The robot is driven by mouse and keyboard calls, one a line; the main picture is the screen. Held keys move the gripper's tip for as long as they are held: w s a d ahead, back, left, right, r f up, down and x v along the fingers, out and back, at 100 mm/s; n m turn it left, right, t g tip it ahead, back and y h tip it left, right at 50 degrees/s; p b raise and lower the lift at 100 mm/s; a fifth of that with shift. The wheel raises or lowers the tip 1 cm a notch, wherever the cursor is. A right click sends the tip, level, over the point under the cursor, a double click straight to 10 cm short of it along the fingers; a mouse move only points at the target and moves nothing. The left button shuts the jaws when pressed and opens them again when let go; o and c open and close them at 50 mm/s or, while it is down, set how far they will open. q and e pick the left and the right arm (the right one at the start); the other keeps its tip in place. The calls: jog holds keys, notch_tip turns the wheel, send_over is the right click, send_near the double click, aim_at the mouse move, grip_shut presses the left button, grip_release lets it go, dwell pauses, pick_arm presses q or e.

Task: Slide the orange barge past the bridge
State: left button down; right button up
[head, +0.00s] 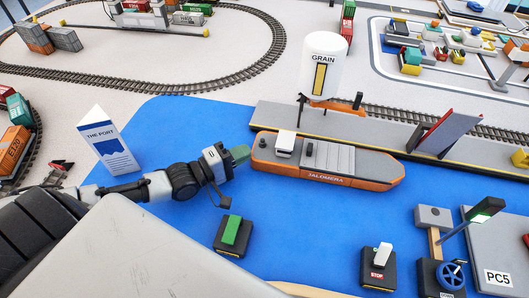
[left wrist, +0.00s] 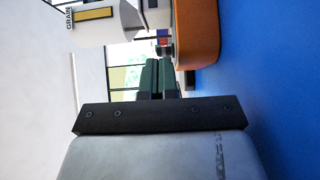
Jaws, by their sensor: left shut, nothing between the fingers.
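The orange barge (head: 328,181), lettered JALOMIRA, has a grey deck and a white cabin near its left end. It floats on the blue water along the grey quay, and its orange hull also shows in the left wrist view (left wrist: 198,38). My left gripper (head: 240,154) is shut and empty, its green fingers (left wrist: 157,76) at the barge's left end. I cannot tell whether they touch it. A tilted grey and red panel (head: 449,131), which may be the raised bridge, stands at the quay right of the barge. My right gripper is out of view.
A white GRAIN silo (head: 323,62) stands behind the quay (head: 370,126). A THE PORT sign (head: 108,140) stands left. A green-topped box (head: 232,233), a STOP box (head: 378,268) and a blue handwheel (head: 450,275) stand in front. Blue water right of the barge is clear.

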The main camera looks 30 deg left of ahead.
aim_at(265, 157)
pick_arm(q)
jog(key=w+d, duration=0.2)
jog(key=d, duration=0.1)
jog(key=shift+w+d+r+p, duration=0.1)
jog(key=shift+w+d+p, duration=0.1)
jog(key=shift+w+p, duration=0.1)
jog(key=shift+w+d, duration=0.15)
jog(key=shift+d, duration=0.65)
